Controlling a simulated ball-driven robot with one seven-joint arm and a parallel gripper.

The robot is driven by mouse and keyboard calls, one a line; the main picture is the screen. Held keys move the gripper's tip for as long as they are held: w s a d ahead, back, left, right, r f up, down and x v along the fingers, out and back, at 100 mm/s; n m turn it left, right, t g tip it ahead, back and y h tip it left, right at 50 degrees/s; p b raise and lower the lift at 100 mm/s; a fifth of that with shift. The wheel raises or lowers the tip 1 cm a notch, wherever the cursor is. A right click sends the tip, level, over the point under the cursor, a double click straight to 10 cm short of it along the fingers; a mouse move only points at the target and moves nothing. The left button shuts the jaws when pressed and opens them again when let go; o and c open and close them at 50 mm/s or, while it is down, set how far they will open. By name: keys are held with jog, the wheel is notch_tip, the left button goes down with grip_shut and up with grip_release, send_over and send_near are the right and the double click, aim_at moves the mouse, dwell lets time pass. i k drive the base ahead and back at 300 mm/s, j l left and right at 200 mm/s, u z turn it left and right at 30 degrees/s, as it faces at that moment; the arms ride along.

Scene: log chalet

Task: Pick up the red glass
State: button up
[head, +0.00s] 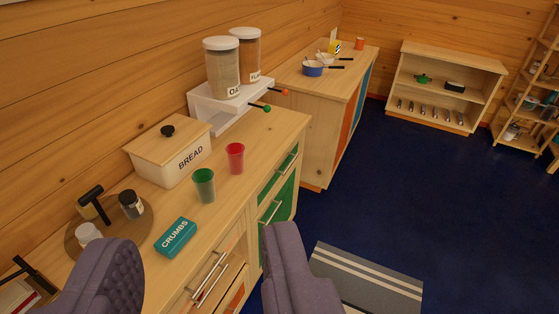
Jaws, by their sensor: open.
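The red glass (235,158) stands upright on the wooden counter (262,140), near its front edge. A green glass (204,186) stands just left of it and nearer to me, with a small gap between them. My gripper (190,275) shows at the bottom of the head view as two purple-grey padded fingers, wide apart. It is open with nothing between the fingers. The red glass is beyond the fingertips, farther up the picture, and nothing touches it.
A bread bin (168,155) stands behind the glasses. A blue crumbs box (175,237) and a round board (75,238) with jars lie nearer. A white stand (215,110) holds two canisters. Blue floor (400,190) is clear at right.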

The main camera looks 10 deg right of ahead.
aim_at(235, 152)
jog(key=i+l, duration=0.1)
jog(key=i, duration=0.35)
jog(key=i+l+u, duration=0.15)
jog(key=i, duration=0.3)
jog(key=i+l, duration=0.15)
jog(key=i, duration=0.25)
jog(key=i+l+u, duration=0.1)
jog(key=i, duration=0.35)
jog(key=i+l+u, duration=0.1)
jog(key=i+l, duration=0.15)
jog(key=i, duration=0.15)
